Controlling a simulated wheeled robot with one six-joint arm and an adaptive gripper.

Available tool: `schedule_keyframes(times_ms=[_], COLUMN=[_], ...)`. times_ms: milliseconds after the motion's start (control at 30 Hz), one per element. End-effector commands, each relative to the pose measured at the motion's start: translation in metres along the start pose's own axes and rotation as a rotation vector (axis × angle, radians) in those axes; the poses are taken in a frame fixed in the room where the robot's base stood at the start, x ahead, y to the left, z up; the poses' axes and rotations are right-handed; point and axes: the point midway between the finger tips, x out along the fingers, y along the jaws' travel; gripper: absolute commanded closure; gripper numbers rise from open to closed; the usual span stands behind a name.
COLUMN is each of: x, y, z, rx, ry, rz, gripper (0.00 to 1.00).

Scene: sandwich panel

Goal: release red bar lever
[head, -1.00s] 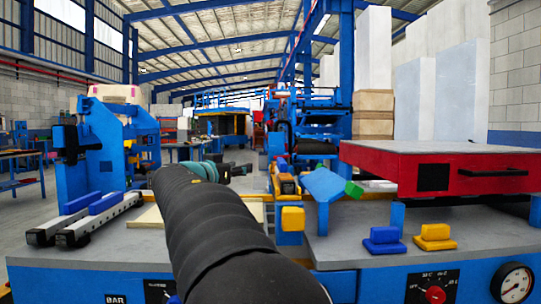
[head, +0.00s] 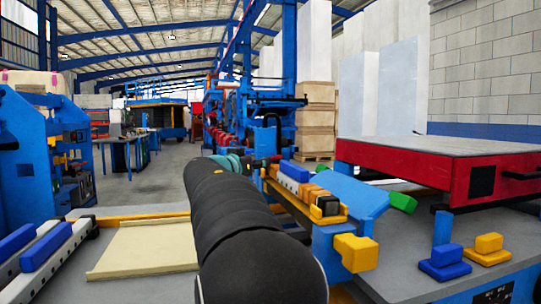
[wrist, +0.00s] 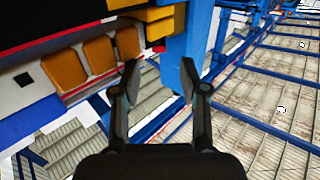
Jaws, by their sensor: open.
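I cannot clearly pick out a red bar lever in either view. A thin red strip (wrist: 62,38) runs along a dark edge at the upper left of the wrist view, and I cannot tell whether it belongs to the lever. My gripper (wrist: 158,82) is open and empty in the wrist view, with its fingers spread below a blue post (wrist: 187,45) and a yellow block (wrist: 158,22). In the head view my black arm reaches forward, and the gripper is small and partly hidden beyond the teal ring, near the row of orange and black blocks (head: 315,200).
A blue plate with a green end (head: 402,202) and a yellow block (head: 356,252) stand right of my arm. A red framed table (head: 430,170) is at the right. Yellow-and-blue knobs (head: 444,262) sit below it. A beige panel (head: 145,248) lies at the left.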

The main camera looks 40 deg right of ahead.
Motion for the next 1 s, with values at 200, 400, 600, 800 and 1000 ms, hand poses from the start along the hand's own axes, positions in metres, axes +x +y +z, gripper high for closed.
schedule_keyframes(times_ms=[200,400,600,800,1000], x=[0.042,0.069,0.081,0.083,0.082], y=[0.001,-0.001,-0.001,-0.002,-0.002], z=[-0.003,-0.002,-0.001,0.000,0.000], rx=[-0.002,0.000,0.000,0.000,0.000], ry=[0.000,0.000,0.000,0.001,0.001], rz=[0.003,-0.001,-0.002,-0.003,-0.003], gripper=[0.56,0.56,0.56,0.56,0.81])
